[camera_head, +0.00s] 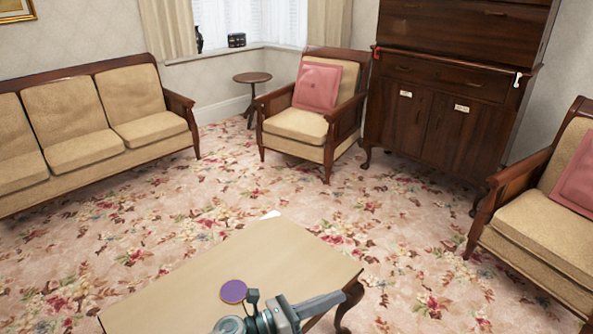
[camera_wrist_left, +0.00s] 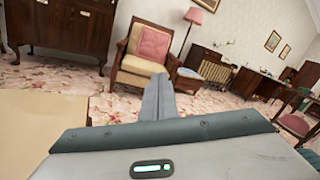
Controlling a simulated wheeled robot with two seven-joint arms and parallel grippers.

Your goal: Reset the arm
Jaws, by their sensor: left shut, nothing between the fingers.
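My left gripper (camera_head: 335,299) shows at the bottom of the head view, over the near right part of the low wooden table (camera_head: 240,255). Its fingers are together, point to the right and hold nothing. In the left wrist view the closed fingers (camera_wrist_left: 158,98) stick up ahead of the grey gripper body, in front of an armchair (camera_wrist_left: 146,62) that stands farther off. My right gripper is in neither view.
A purple disc (camera_head: 233,291) lies on the table, just left of my left gripper. A sofa (camera_head: 90,120), an armchair with a pink cushion (camera_head: 300,118) and a dark cabinet (camera_head: 440,120) stand around. Flowered carpet (camera_head: 240,185) between them is open.

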